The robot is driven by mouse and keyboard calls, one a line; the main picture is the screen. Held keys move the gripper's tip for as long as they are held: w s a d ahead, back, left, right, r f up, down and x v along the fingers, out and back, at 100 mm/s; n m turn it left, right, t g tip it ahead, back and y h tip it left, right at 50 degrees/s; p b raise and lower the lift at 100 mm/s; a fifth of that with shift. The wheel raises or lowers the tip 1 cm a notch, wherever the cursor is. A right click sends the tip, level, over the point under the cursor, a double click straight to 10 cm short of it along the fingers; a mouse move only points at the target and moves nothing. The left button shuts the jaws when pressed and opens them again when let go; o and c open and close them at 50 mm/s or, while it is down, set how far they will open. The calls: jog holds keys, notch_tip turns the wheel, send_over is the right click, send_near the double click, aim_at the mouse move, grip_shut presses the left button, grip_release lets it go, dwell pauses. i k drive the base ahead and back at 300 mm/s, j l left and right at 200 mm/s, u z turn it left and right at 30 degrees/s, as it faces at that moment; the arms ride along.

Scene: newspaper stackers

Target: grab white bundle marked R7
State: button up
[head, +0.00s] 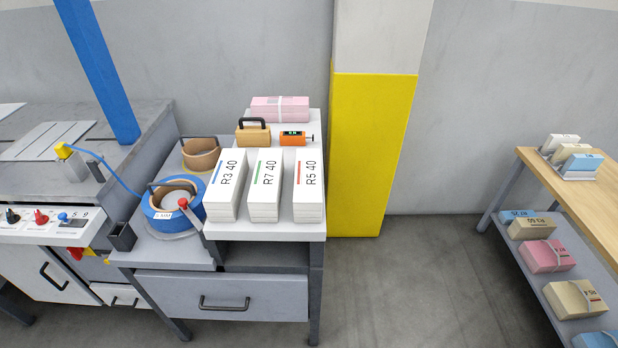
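The white bundle marked R7 40 (265,186) has a green stripe on its top. It stands on the white top of a grey workbench (314,229), near the front edge. It is the middle one of a row of three white bundles. The R3 40 bundle (227,186), with a blue stripe, is to its left. The R5 40 bundle (309,187), with a red stripe, is to its right. Narrow gaps show between them. My gripper is not in view.
Behind the row are a wooden block with a black handle (253,134), an orange device (297,138) and a pink bundle (280,109). A yellow-painted column (368,150) stands right. Open floor (420,280) separates it from a wooden-topped shelf table (560,185).

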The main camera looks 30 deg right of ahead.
aim_at(264, 200)
jog(key=j+z, duration=0.15)
jog(key=z, duration=0.2)
jog(key=i+j+z, duration=0.1)
jog(key=z, duration=0.25)
jog(key=j+z, duration=0.45)
jog(key=j, duration=0.4)
jog(key=k+j+z, duration=0.15)
jog(key=j, duration=0.4)
jog(key=j+z, duration=0.15)
jog(key=j, duration=0.4)
jog(key=k+j+z, duration=0.15)
jog(key=j, duration=1.45)
jog(key=k, duration=0.05)
